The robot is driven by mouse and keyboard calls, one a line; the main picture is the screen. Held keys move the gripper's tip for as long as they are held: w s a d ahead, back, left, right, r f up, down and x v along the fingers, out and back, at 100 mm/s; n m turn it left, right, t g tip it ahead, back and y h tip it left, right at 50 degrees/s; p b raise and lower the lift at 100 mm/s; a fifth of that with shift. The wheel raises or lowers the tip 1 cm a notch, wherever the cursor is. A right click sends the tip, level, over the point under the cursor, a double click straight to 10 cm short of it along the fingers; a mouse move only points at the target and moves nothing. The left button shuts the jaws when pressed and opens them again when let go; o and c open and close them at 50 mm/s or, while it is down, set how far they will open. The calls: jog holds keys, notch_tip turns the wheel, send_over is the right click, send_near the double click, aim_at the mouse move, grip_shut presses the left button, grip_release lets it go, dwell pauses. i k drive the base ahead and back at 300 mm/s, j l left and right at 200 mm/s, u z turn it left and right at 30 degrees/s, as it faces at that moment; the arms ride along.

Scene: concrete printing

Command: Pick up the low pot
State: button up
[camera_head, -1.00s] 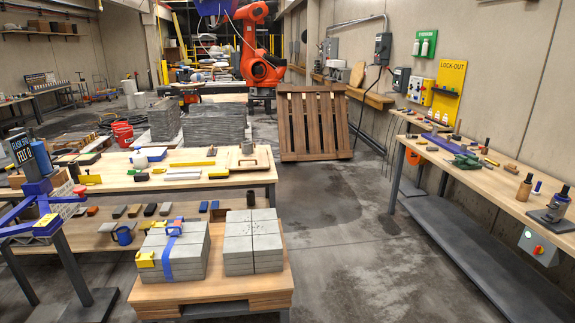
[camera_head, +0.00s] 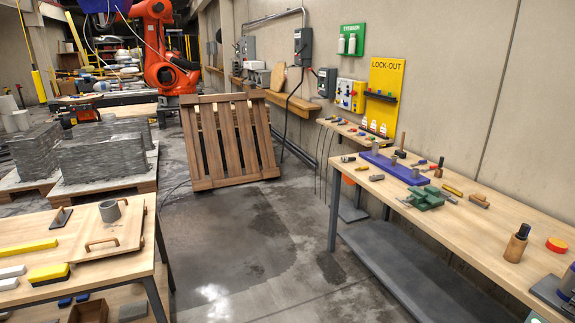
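A small grey, round, open-topped pot (camera_head: 109,210) stands on a wooden board with handles (camera_head: 88,245), on the light wood table at the left. It looks like the low pot, though I cannot be sure. It is upright and nothing touches its rim. Grey cylindrical items (camera_head: 416,173) also stand on the blue plate on the right bench; they are too small to tell whether they are pots. My gripper is not in view.
A long workbench (camera_head: 470,215) with tools runs along the right wall. A wooden pallet (camera_head: 228,140) leans upright in the middle distance. An orange robot arm (camera_head: 160,50) stands behind. Wet concrete floor (camera_head: 250,250) lies open between the left table (camera_head: 150,235) and the bench.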

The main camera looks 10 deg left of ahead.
aim_at(110, 211)
jog(key=i+j+u, duration=0.2)
jog(key=i+u, duration=0.2)
jog(key=i, duration=0.3)
jog(key=i+u, duration=0.4)
jog(key=i, duration=0.3)
jog(key=i+l+u, duration=0.4)
jog(key=i, duration=0.3)
jog(key=i+j+u, duration=0.1)
jog(key=i+u, duration=0.5)
jog(key=u, duration=0.2)
jog(key=i+u, duration=0.4)
jog(key=i+l+u, duration=0.2)
jog(key=u, duration=0.2)
jog(key=i+u, duration=0.35)
jog(key=i+l+u, duration=0.1)
jog(key=u, duration=0.2)
jog(key=i, duration=0.05)
